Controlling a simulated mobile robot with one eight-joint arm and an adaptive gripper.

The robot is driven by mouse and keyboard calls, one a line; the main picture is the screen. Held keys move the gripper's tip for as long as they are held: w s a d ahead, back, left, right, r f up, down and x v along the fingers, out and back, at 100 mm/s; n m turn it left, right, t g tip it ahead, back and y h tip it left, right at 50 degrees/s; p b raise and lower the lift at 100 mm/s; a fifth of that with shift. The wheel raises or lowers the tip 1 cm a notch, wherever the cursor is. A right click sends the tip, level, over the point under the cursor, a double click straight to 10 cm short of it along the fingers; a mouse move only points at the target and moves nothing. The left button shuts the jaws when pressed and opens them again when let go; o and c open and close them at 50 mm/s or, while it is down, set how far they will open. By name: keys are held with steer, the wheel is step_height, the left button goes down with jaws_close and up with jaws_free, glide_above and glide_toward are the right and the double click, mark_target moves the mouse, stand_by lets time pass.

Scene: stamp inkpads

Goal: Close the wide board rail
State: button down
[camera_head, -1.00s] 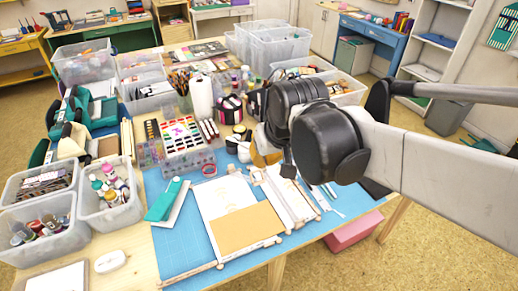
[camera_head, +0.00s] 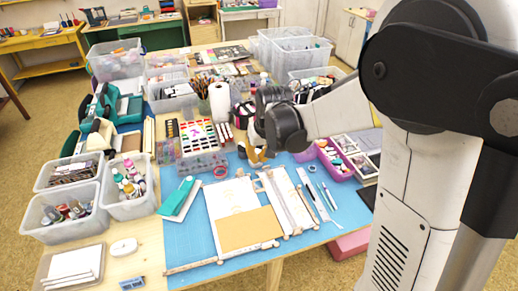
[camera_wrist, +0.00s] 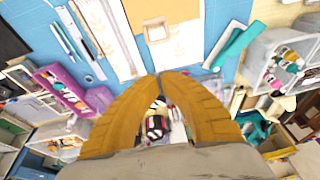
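The wide board (camera_head: 232,196) lies flat on the blue mat, with a white sheet and a tan sheet (camera_head: 250,229) on it. A pale wooden rail (camera_head: 195,266) with small knobs lies along its front edge and sticks out to the left past the board. A narrower board (camera_head: 287,200) with wooden strips lies just right of it. My gripper (camera_head: 258,157) hangs beyond the boards' far ends, apart from the rail. In the wrist view my gripper's orange fingers (camera_wrist: 160,76) meet at the tips, with nothing seen between them.
A teal stapler-like tool (camera_head: 177,197) lies left of the wide board. A stamp inkpad set (camera_head: 203,138) stands behind it. Clear bins (camera_head: 66,215) line the left side, and a purple tray (camera_head: 335,161) is at right.

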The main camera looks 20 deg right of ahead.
steer(key=f, duration=0.2)
steer(key=s+f+b, duration=0.1)
steer(key=f, duration=0.2)
steer(key=shift+s+a, duration=0.15)
steer(key=shift+s, duration=0.05)
steer(key=shift+s, duration=0.1)
